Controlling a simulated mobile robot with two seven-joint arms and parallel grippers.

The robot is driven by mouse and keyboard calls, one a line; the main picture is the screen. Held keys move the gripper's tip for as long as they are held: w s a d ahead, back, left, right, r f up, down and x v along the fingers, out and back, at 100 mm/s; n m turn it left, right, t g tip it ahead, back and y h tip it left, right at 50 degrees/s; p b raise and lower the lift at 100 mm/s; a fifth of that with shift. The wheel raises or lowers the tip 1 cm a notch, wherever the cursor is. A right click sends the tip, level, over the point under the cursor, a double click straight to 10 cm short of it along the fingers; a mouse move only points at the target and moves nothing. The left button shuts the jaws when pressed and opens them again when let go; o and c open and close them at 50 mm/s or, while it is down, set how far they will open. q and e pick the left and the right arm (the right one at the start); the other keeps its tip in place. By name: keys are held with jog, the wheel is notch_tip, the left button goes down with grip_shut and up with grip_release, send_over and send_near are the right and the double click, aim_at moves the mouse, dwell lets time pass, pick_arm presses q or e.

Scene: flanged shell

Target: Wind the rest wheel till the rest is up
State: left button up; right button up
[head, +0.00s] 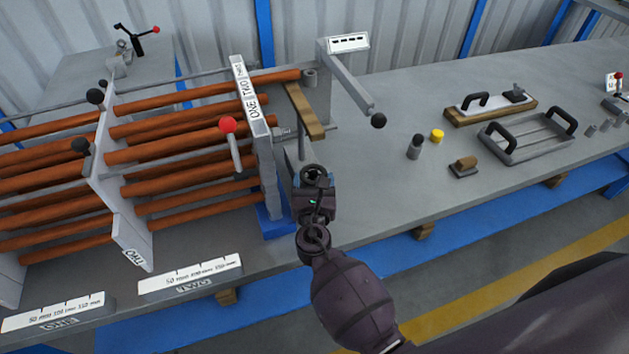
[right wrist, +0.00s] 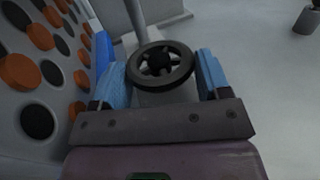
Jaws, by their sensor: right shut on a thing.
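The rest wheel (right wrist: 160,62) is a small black spoked handwheel, seen face-on in the right wrist view; it also shows in the head view (head: 313,174). My right gripper (head: 315,190) is shut on it, with a blue finger pad on either side of the rim. A grey block and post show behind the wheel. The likely rest is a wooden bar (head: 303,110) beside the labelled upright plate (head: 252,100), above a thin grey rod. Whether the rest is at full height I cannot tell. My left gripper is not in view.
Orange-brown tubes (head: 190,120) run through grey plates at the left. A handled tray (head: 528,140) lies at the right.

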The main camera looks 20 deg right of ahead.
jog(key=shift+h, duration=0.3)
jog(key=o, duration=0.9)
jog(key=shift+v, duration=5.4)
